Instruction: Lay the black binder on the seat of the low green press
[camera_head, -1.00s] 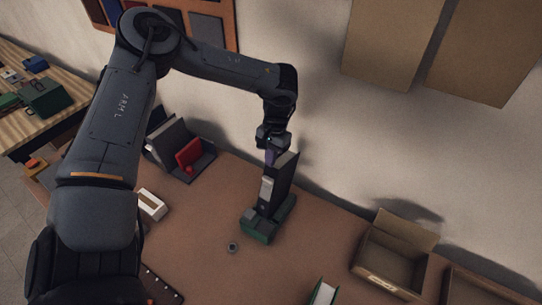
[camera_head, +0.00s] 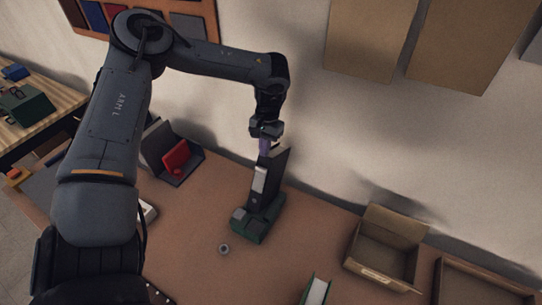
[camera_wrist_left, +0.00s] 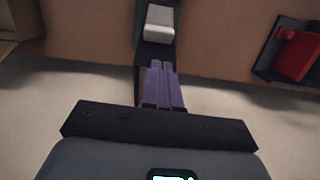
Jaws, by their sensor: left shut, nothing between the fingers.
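The black binder (camera_head: 272,177) stands on end, leaning slightly, with a pale label on its spine. Its lower end rests on the low green press (camera_head: 248,228), near the middle of the table. My left gripper (camera_head: 265,147) is just above the binder's upper end. Its purple fingers are together with nothing between them. In the left wrist view the shut fingers (camera_wrist_left: 164,85) overlap the dark binder (camera_wrist_left: 154,53); I cannot tell whether they touch it. The press's seat is partly hidden by the binder. My right gripper is not in view.
A red item (camera_head: 176,157) sits in a grey holder at the back left. An open cardboard box (camera_head: 386,250) is at the right, with a green-edged book (camera_head: 315,291) in front. A small round object (camera_head: 223,249) lies before the press.

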